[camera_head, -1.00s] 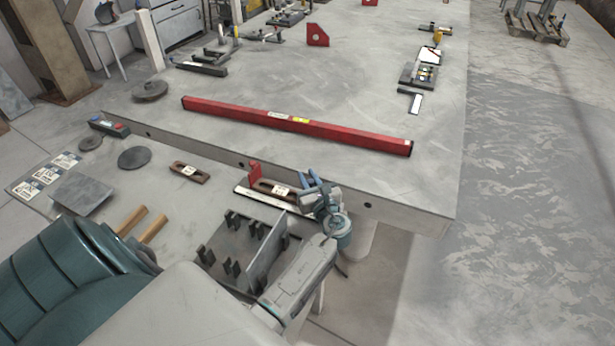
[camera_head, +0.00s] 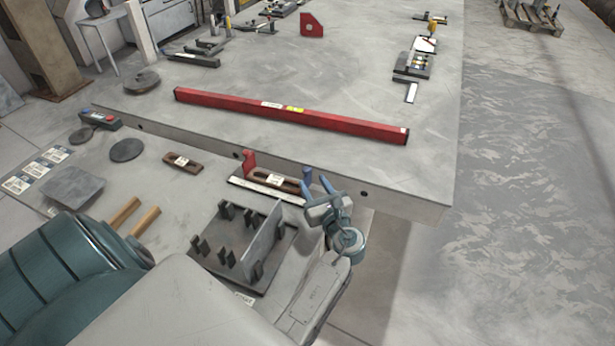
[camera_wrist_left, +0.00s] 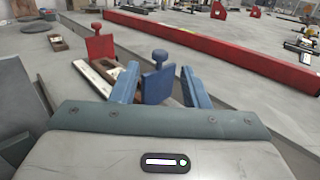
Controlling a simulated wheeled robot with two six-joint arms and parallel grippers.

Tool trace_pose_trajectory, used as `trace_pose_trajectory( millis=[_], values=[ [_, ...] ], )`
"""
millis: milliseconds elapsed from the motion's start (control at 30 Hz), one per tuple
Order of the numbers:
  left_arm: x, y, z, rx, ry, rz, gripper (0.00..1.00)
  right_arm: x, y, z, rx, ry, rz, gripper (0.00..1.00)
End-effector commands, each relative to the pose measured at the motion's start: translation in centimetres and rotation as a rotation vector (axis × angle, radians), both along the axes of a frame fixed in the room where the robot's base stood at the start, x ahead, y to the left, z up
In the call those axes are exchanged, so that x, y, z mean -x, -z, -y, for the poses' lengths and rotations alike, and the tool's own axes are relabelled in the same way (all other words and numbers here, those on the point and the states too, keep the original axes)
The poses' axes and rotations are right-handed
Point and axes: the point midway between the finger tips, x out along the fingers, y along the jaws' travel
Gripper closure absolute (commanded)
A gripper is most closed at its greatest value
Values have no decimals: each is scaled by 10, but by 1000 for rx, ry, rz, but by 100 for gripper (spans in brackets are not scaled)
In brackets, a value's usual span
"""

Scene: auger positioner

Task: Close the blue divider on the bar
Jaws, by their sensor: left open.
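The blue divider (camera_head: 307,176) stands upright near the right end of the pale bar (camera_head: 240,184), by the table's front edge. In the left wrist view the blue divider (camera_wrist_left: 158,84) is a flat plate with a round knob, between my two blue-grey fingers. My left gripper (camera_head: 318,188) is open, one finger on each side of it, without visible contact. Its fingertips also show in the left wrist view (camera_wrist_left: 161,78). A red divider (camera_head: 249,163) stands at the bar's other end. The divider's lower part is hidden. My right gripper is not in view.
A long red beam (camera_head: 290,116) lies across the table (camera_head: 430,175) behind the bar. A dark slotted rack (camera_head: 215,262) stands in front, close to my left arm. A brown slotted block (camera_head: 183,163) lies left of the bar. Open floor is at right.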

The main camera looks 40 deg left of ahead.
Motion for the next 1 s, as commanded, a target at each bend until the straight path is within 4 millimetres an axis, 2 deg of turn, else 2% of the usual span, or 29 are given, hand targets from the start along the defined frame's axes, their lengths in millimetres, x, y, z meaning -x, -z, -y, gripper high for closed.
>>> trace_pose_trajectory(
  millis=[100, 267, 800, 1000],
  values=[
    [9, 2, 15, 4, 1, 0, 59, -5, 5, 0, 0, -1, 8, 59],
    [14, 0, 24, 1, 1, 0, 59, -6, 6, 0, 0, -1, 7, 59],
    [15, -1, 25, -1, 1, 1, 59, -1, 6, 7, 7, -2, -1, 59],
    [15, 0, 25, 0, 1, 0, 59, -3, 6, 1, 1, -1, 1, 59]
  ],
)
